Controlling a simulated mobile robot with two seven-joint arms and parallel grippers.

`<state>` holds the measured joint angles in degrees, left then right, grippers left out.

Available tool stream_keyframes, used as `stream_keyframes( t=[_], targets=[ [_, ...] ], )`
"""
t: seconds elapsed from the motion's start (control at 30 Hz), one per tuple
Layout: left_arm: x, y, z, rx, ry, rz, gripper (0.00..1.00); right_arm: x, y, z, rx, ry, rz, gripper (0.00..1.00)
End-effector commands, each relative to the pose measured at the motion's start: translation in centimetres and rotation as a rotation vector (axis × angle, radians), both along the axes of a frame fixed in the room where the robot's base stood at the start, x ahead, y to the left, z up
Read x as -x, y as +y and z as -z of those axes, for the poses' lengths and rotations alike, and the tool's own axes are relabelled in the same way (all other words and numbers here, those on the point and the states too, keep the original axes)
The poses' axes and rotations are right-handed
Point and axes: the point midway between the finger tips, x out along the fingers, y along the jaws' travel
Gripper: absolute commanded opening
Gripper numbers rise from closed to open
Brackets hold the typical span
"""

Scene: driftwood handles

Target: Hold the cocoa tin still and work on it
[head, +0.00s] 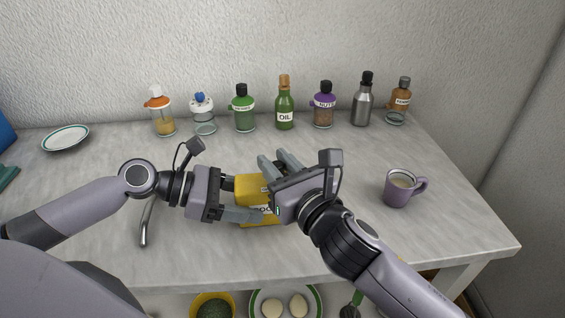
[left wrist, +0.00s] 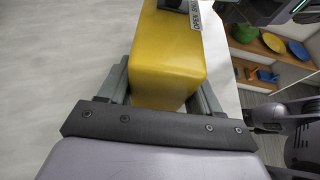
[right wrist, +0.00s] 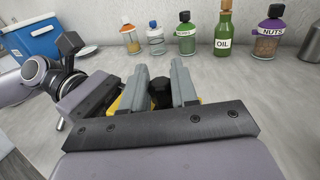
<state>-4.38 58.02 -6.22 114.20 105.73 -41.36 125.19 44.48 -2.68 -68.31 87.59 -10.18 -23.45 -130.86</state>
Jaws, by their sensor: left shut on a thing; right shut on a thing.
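The yellow cocoa tin (head: 248,187) stands on the counter in the middle of the head view, partly hidden by my grippers. It fills the middle of the left wrist view (left wrist: 166,50), where part of a white label shows. My left gripper (head: 252,199) is shut on the tin's body from the left, one finger on each side. My right gripper (head: 273,162) comes from the right over the tin. In the right wrist view its fingers are shut on a dark knob-like part (right wrist: 161,93), with yellow beside it. The rest of the tin's top is hidden.
Several bottles and jars, including the oil bottle (head: 284,108), line the back. A purple mug (head: 398,188) stands right, a plate (head: 66,138) far left. A grey curved handle (head: 147,222) lies left of the tin. A shelf below holds bowls and plates.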

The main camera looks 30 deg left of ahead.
Motion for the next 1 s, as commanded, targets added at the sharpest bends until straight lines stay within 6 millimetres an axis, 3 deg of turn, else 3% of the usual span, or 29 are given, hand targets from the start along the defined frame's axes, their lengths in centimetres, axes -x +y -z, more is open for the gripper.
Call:
stream_keyframes(
  t=[0.13, 0.43, 0.47, 0.5, 0.53, 1.0],
  targets=[
    [0.0, -0.1, 0.0, -0.001, 0.000, 0.002, 0.25, 1.2, 1.7, 0.0, 0.000, 0.000, -0.005, 0.00],
    [0.1, -0.1, 0.0, 0.000, -0.001, 0.004, 0.25, 1.5, 2.0, 0.0, -0.001, 0.000, -0.006, 0.00],
    [0.1, -0.1, 0.0, 0.000, -0.001, 0.004, 0.25, 1.5, 2.0, 0.0, -0.001, 0.000, -0.007, 0.32],
    [0.1, -0.1, 0.0, 0.000, -0.001, 0.004, 0.25, 1.5, 2.0, 0.0, -0.002, 0.001, -0.007, 0.45],
    [0.1, -0.1, 0.0, 0.000, -0.001, 0.004, 0.25, 1.5, 2.0, 0.0, -0.002, 0.001, -0.007, 0.51],
    [0.0, 0.0, 0.0, 0.000, 0.000, 0.001, 0.25, 1.8, 1.1, 0.0, 0.000, -0.001, -0.003, 0.51]
  ],
)
